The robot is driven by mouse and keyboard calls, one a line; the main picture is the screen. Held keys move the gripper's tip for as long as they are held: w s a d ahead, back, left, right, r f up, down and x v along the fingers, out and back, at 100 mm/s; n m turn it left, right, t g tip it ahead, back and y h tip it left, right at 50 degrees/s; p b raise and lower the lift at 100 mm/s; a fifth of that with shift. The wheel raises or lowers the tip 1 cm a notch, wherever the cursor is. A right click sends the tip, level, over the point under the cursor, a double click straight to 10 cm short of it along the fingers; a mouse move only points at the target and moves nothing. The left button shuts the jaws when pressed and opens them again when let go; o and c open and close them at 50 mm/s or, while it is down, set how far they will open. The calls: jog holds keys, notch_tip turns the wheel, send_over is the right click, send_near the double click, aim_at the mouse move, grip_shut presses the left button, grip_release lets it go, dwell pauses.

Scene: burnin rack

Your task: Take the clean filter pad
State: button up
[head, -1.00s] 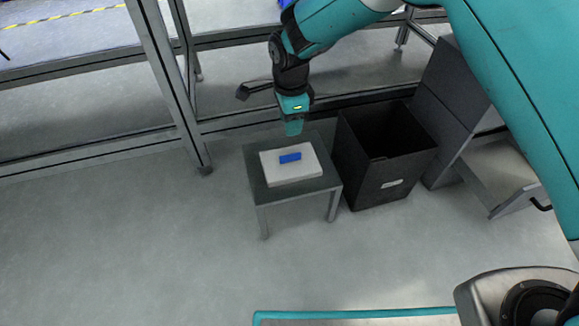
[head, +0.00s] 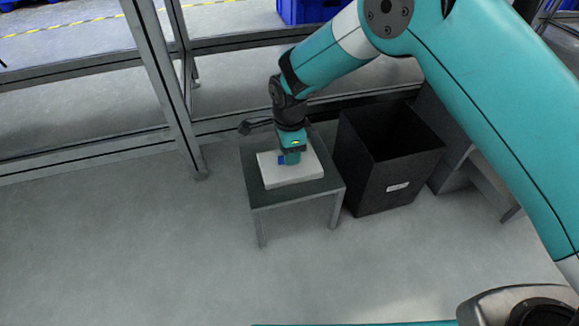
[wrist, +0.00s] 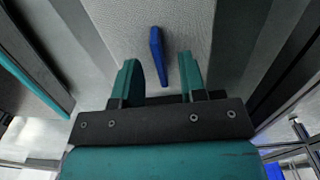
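The clean filter pad (head: 303,174) is a white flat slab lying on a small grey table. A blue grip tab (head: 281,160) stands on its top and is partly hidden behind my gripper (head: 290,158) in the head view. In the wrist view the pad (wrist: 190,20) fills the upper middle, and the blue tab (wrist: 157,55) lies ahead of and between the two teal fingers of my gripper (wrist: 160,75). The fingers are apart, with clear gaps beside the tab. Exact height above the pad is hard to tell.
The small grey table (head: 256,192) holds the pad. A black open bin (head: 380,180) stands close to its right. Metal frame rails (head: 100,157) run behind the table. The floor in front and to the left is clear.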

grip_shut()
jog(key=shift+r, duration=0.15)
